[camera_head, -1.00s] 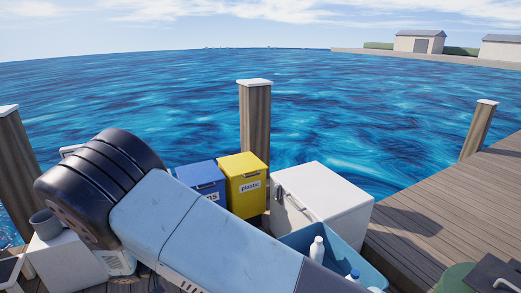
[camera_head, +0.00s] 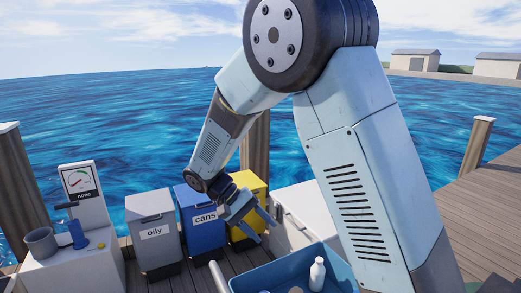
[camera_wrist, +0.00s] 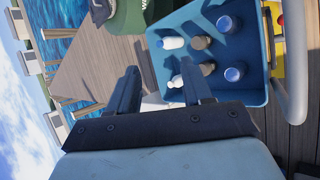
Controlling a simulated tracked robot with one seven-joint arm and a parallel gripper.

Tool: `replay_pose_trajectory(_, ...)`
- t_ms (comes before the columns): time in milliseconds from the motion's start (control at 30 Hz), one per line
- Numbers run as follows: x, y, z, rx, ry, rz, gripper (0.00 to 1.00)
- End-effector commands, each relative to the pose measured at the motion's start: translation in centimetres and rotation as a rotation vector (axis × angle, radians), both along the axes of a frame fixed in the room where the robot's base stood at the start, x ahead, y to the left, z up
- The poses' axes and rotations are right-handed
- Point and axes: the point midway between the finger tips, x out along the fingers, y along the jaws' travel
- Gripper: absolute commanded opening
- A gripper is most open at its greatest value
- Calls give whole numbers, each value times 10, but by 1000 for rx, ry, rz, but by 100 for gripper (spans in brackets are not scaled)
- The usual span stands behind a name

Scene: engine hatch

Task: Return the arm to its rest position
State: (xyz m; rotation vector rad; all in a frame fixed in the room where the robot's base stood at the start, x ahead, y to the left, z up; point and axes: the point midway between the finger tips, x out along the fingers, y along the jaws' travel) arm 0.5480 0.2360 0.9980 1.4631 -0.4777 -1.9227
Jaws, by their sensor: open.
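My arm rises tall on the right of the head view, bends at a dark joint at the top and comes down to the left. My gripper (camera_head: 257,224) hangs at its end, in front of the blue "cans" bin (camera_head: 205,232) and the yellow bin (camera_head: 254,184). The wrist view shows my gripper (camera_wrist: 160,72) with its two dark fingers apart and nothing between them. Beyond the fingers is a blue crate (camera_wrist: 262,78) holding several bottles and cans; the crate (camera_head: 262,275) also shows low in the head view, partly hidden by my arm.
A grey "oily" bin (camera_head: 154,252) stands left of the blue bin. Further left is a white stand (camera_head: 75,272) with a gauge (camera_head: 80,182) and a grey cup (camera_head: 41,242). A white box (camera_head: 300,202) is partly behind my arm. Wooden posts (camera_head: 477,142) edge the dock.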

Motion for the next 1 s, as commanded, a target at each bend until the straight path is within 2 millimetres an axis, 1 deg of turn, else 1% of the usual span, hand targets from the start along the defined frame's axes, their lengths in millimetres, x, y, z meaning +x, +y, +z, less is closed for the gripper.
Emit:
replay_pose_trajectory(33,0,-10,9,35,-2,-15,50)
replay_pose_trajectory(100,0,-21,18,80,-1,-27,50)
replay_pose_trajectory(467,-11,-78,63,304,-39,-78,50)
replay_pose_trajectory(733,-27,-118,93,455,-103,-100,50)
replay_pose_trajectory(1000,-48,-153,119,584,-196,-107,50)
